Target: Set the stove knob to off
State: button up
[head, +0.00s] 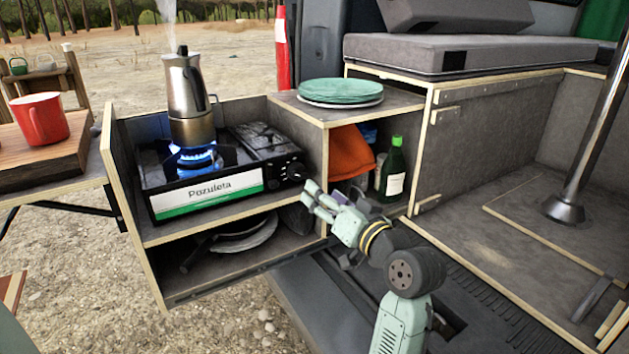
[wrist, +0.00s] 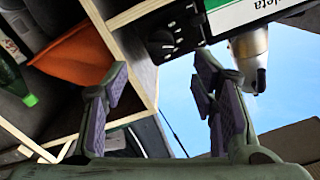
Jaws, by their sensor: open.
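The stove (head: 212,190) is a black camping burner with a "Pozuleta" label, in the upper bay of a pull-out box. Its black knob (head: 294,172) is on the right end of the front panel. In the wrist view the knob (wrist: 161,44) shows between and beyond the fingers, and its setting is too small to read. A blue flame (head: 194,158) burns under a steaming moka pot (head: 190,97). My gripper (head: 310,197) is open and empty, just in front of and below the knob, apart from it. Both fingers (wrist: 162,72) show in the wrist view.
A wooden divider (head: 325,180) stands right of the stove. Beyond it are an orange cloth (head: 350,158) and a green bottle (head: 393,170). Plates (head: 341,90) sit on top. Pans (head: 243,238) lie on the lower shelf. Space before the panel is open.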

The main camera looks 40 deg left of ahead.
aim_at(302, 176)
jog(key=p+x, duration=0.1)
jog(key=x, duration=0.7)
jog(key=shift+w+a, duration=0.1)
jog(key=shift+a, duration=0.15)
jog(key=shift+c, duration=0.4)
jog(key=c, duration=1.1)
